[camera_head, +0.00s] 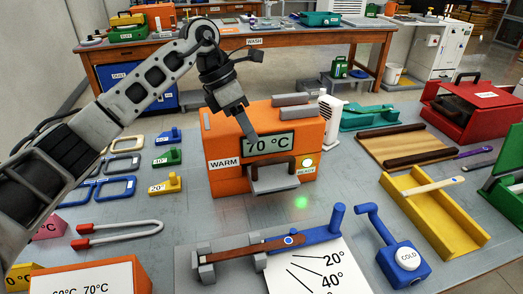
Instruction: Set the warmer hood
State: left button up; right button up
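The orange warmer (222,150) stands on the grey work table in the middle of the head view. Its display (268,144) reads 70 °C, with a WARM label and a READY label beside a pale lamp. A grey flap-like piece (275,181) sits at its front, and grey bars (295,106) lie on its top. I cannot tell which grey part is the hood. My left gripper (249,128) points down at the warmer's top front edge, just above the display. Its fingertips are dark and small, so whether they are open is unclear. My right gripper is not in view.
A blue-handled angle gauge (337,220) and a blue COLD unit (404,266) stand in front. A yellow tray (438,212) and a red box (482,105) are at right. Eyeglass frames (122,163) and a red-tipped tool (118,227) lie at left.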

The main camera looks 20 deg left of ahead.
pick_arm(q)
jog(key=x, duration=0.7)
jog(key=shift+f, duration=0.1)
grip_shut()
